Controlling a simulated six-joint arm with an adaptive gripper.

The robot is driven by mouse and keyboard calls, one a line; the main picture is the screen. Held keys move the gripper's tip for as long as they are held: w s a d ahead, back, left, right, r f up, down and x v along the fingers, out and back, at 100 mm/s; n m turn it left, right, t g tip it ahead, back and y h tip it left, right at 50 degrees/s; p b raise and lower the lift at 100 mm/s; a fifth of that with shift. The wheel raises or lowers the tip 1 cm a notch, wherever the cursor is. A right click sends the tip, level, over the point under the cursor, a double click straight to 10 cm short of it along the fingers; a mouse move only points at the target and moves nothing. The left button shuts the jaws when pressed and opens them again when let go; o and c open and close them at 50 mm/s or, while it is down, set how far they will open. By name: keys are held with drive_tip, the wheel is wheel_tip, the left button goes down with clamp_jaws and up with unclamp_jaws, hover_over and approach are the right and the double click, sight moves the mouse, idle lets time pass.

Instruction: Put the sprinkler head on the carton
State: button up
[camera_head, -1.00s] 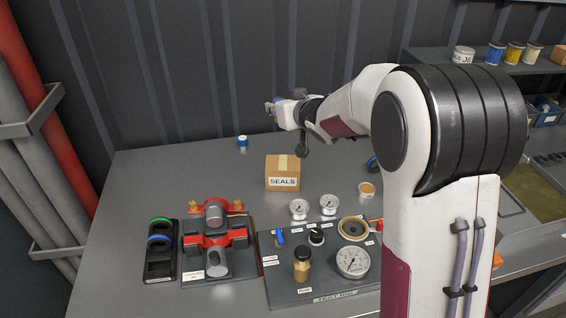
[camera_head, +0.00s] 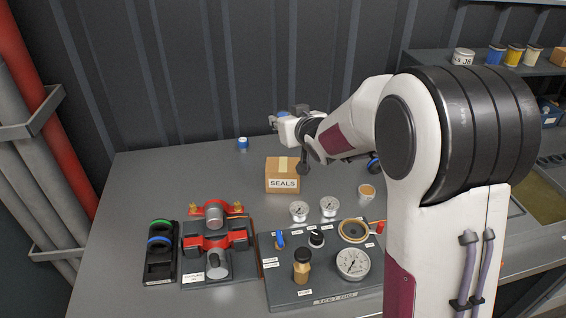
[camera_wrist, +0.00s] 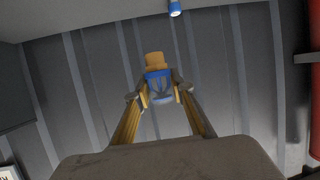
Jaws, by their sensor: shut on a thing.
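The brown carton (camera_head: 282,181), labelled SEALS, stands upright on the grey worktop with a tape strip on its top. My gripper (camera_head: 276,121) is above and behind the carton in the head view, mostly hidden by my wrist. In the wrist view my gripper (camera_wrist: 159,93) has its two fingers closed around the sprinkler head (camera_wrist: 157,76), a small blue and brass-yellow piece. The held piece is clear of the worktop. In the head view only a small blue spot shows at the gripper, too small to make out.
A small blue-and-white container (camera_head: 242,143) stands behind the carton to the left; it also shows in the wrist view (camera_wrist: 174,8). A gauge panel (camera_head: 318,290) and red valve fixture (camera_head: 214,241) lie in front. A tan-topped cup (camera_head: 366,191) stands right. Worktop left of the carton is clear.

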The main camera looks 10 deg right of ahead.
drive_tip(key=shift+f, duration=3.1)
drive_tip(key=shift+f, duration=0.1)
drive_tip(key=shift+f, duration=1.8)
drive_tip(key=shift+f, duration=0.1)
drive_tip(key=o, duration=1.1)
drive_tip(key=shift+o, duration=0.2)
drive_tip(key=shift+s, duration=0.1)
drive_tip(key=v, duration=1.2)
